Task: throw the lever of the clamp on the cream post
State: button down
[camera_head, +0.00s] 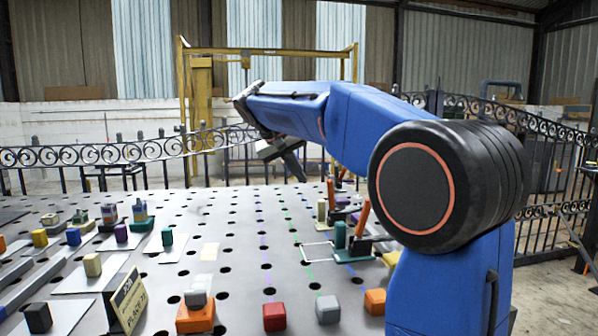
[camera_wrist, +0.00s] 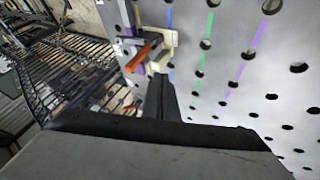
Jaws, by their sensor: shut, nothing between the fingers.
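The cream post (camera_head: 321,209) stands toward the back of the perforated table in the head view. An upright orange lever (camera_head: 331,195) is beside it; the rest of the clamp is small and partly hidden. In the wrist view, an orange lever (camera_wrist: 142,57) lies across a dark clamp beside cream parts (camera_wrist: 165,42), just beyond my fingertips. My gripper (camera_head: 300,174) hangs from the arm above and left of the cream post in the head view. It also shows in the wrist view (camera_wrist: 161,80), shut and empty, with no clear contact with the lever.
A teal post (camera_head: 340,236) with a second orange lever (camera_head: 362,218) stands nearer the front. A purple piece (camera_head: 342,202) is close to the cream post. Several coloured blocks and an orange block (camera_head: 195,317) occupy the table. An iron fence (camera_head: 140,153) runs behind.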

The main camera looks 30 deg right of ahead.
aim_at(330, 186)
jog(key=d+f, duration=0.4)
jog(key=d, duration=0.3)
jog(key=shift+w+d+f, duration=0.25)
jog(key=shift+d+f, duration=0.1)
jog(key=shift+f, duration=0.05)
jog(key=shift+s+d+r+m+y, duration=0.15)
jog(key=shift+s+d+r+y, duration=0.1)
jog(key=shift+d+y, duration=0.45)
jog(key=shift+s+d+r+m+y, duration=0.1)
jog(key=shift+s+d+m+y, duration=0.1)
jog(key=shift+d+y, duration=0.45)
jog(key=shift+s+d+r+t, duration=0.1)
jog(key=shift+d+t, duration=0.05)
jog(key=shift+d, duration=0.3)
jog(key=shift+s+d+t, duration=0.1)
jog(key=shift+d+t, duration=0.05)
jog(key=shift+d, duration=0.25)
